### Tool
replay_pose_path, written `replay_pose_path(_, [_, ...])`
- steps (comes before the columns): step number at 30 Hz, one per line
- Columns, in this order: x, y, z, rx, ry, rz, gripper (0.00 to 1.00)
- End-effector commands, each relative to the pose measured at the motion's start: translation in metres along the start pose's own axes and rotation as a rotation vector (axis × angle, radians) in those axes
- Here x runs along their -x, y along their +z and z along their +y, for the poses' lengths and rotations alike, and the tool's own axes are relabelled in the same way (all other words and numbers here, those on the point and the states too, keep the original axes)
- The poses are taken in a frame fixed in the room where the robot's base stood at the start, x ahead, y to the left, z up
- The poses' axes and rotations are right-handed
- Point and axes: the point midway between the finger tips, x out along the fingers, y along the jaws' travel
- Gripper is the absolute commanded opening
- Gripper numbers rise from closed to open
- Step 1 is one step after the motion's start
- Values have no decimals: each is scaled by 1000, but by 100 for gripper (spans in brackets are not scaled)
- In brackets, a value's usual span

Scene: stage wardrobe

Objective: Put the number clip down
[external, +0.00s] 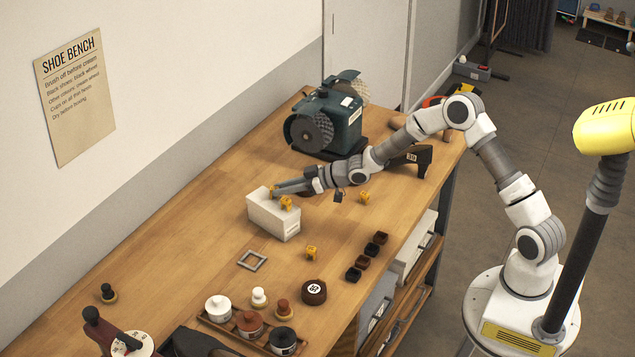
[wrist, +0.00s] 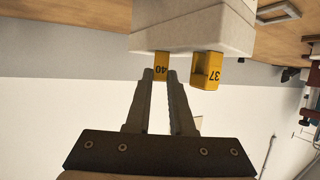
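My gripper (wrist: 160,74) has its fingers close on either side of a yellow number clip marked 40 (wrist: 161,62), with no clear gap visible. This clip (external: 273,188) is at the rim of a white box (external: 272,222) on the bench. A second yellow clip, marked 37 (wrist: 207,70), sits on the same rim and also shows in the external view (external: 286,203). The white box fills the top of the wrist view (wrist: 190,38). Two more yellow clips lie on the bench, one to the right (external: 364,197) and one nearer (external: 312,252).
A green buffing machine (external: 335,125) stands behind my arm, with a dark shoe (external: 408,158) to its right. A grey square frame (external: 252,260) lies in front of the box. Small dark blocks (external: 365,258) line the right edge. Jars (external: 249,322) stand at the near end.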

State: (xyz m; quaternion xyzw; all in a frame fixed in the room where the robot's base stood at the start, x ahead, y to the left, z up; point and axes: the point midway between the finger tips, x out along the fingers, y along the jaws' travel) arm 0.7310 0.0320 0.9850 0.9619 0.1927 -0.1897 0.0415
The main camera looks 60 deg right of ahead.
Motion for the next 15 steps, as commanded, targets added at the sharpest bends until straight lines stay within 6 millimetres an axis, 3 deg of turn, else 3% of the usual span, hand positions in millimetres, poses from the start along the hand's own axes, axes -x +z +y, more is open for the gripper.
replay_pose_path(15, [7, -3, 1, 0, 1, -2, 33])
